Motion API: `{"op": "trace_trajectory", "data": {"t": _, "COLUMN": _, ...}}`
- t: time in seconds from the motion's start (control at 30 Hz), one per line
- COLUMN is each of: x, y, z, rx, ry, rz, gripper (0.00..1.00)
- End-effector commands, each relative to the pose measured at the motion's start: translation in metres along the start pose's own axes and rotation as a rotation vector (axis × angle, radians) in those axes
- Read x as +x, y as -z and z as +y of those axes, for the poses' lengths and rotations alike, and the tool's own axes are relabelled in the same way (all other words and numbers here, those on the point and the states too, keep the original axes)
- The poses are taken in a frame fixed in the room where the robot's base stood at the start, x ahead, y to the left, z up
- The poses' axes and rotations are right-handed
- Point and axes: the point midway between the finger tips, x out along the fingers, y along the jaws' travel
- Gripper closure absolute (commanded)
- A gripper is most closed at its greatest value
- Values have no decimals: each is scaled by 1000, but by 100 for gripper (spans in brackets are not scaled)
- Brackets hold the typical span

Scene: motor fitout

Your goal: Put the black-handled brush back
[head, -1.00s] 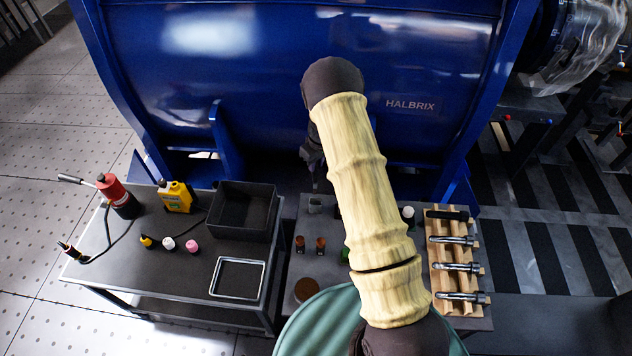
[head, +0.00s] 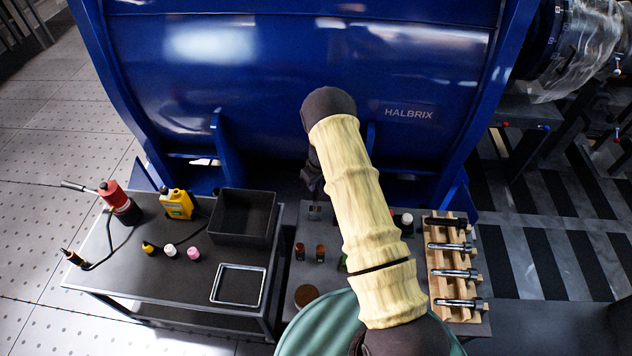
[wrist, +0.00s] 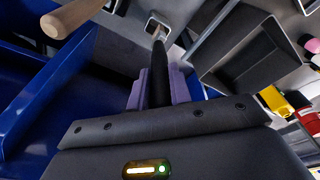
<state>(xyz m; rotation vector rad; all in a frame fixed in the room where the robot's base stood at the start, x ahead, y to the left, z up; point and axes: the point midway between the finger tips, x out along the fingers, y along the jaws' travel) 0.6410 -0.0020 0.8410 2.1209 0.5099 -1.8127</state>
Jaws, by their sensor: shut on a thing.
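My gripper (wrist: 160,85) has purple fingers shut on the black handle of the brush (wrist: 159,70) in the wrist view. The brush points away from the wrist camera, with its metal collar (wrist: 160,33) at the far end. That end overlaps a small square-mouthed holder (wrist: 152,22); I cannot tell whether it is inside or above it. In the head view, my gripper (head: 314,178) is small and dark over the back of the right table, above a small grey holder (head: 314,211). The brush is hard to make out there.
A light wooden handle (wrist: 72,17) sticks out close to my gripper. The right table bears small brown bottles (head: 320,252) and a wooden rack (head: 437,285) of tools. The left table has a black bin (head: 243,217) and bottles. The blue machine (head: 270,80) stands behind.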

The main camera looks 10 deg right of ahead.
Motion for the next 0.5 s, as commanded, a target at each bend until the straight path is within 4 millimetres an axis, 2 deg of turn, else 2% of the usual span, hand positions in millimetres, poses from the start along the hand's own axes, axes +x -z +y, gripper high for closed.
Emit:
{"op": "trace_trajectory", "data": {"t": 0.17, "x": 2, "y": -1, "z": 0, "rx": 0, "ry": 0, "rz": 0, "gripper": 100}}
{"op": "trace_trajectory", "data": {"t": 0.2, "x": 2, "y": 0, "z": 0, "rx": 0, "ry": 0, "rz": 0, "gripper": 76}}
{"op": "trace_trajectory", "data": {"t": 0.3, "x": 2, "y": 0, "z": 0, "rx": 0, "ry": 0, "rz": -1, "gripper": 58}}
{"op": "trace_trajectory", "data": {"t": 0.5, "x": 2, "y": 0, "z": -1, "rx": -2, "ry": 0, "rz": -1, "gripper": 58}}
